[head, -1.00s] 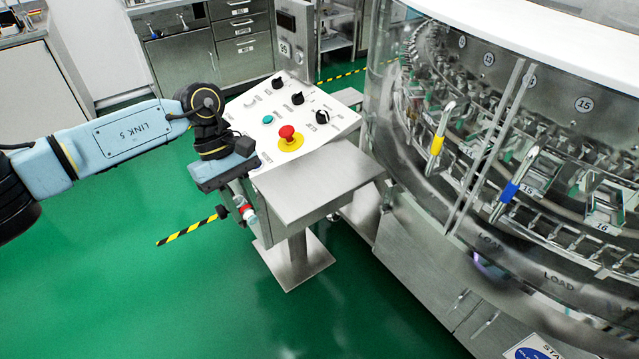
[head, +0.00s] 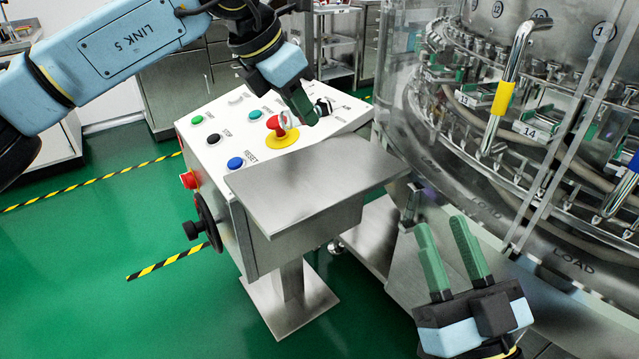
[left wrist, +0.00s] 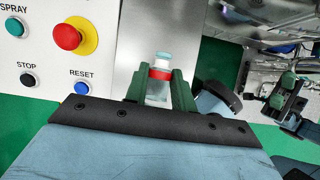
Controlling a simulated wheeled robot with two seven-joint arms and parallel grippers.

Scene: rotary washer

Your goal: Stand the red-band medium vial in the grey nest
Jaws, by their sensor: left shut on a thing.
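The red-band vial (left wrist: 160,75) is clear with a red band and a pale cap, and shows in the left wrist view. My left gripper (left wrist: 158,88) is shut on it, with one green finger on each side. In the head view my left gripper (head: 299,108) is above the control panel, near the red stop button, and mostly hides the vial. My right gripper (head: 442,228) is open and empty at the lower right, in front of the washer. I cannot make out which of the washer's nests is the grey one.
The control panel (head: 215,140) has several buttons and knobs, with a bare steel shelf (head: 310,185) at its front. The rotary washer (head: 480,170) fills the right, with a yellow-banded handle (head: 503,98) and numbered stations. Green floor (head: 130,240) is clear at left.

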